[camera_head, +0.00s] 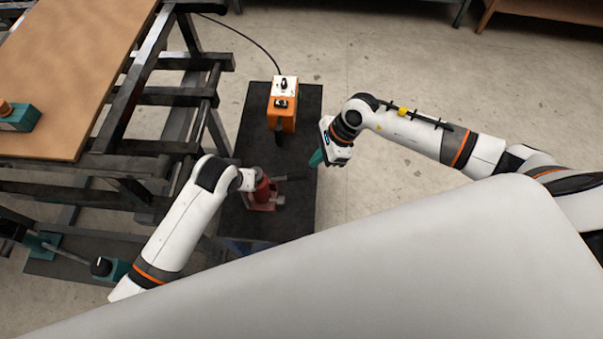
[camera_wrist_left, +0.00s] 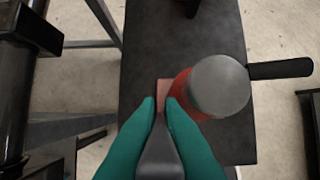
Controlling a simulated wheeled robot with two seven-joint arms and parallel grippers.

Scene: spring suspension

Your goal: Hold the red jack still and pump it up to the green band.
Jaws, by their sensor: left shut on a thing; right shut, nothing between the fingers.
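The red jack (camera_head: 264,190) stands on a dark mat (camera_head: 297,218). In the left wrist view, the jack (camera_wrist_left: 182,92) shows a round grey top and a red body, with a black lever (camera_wrist_left: 280,69) pointing right. My left gripper (camera_head: 250,181) is at the jack, its wrist covering part of it. Its teal fingers (camera_wrist_left: 160,103) are shut beside the round top, on a part of the jack I cannot make out. My right gripper (camera_head: 317,158) is shut and empty, above and right of the lever in the head view. No green band is visible.
An orange box with a white top (camera_head: 283,99) stands at the mat's back, with a black cable. A dark metal frame (camera_head: 150,95) with a wooden board (camera_head: 70,60) fills the left. Open concrete floor (camera_head: 400,60) lies to the right.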

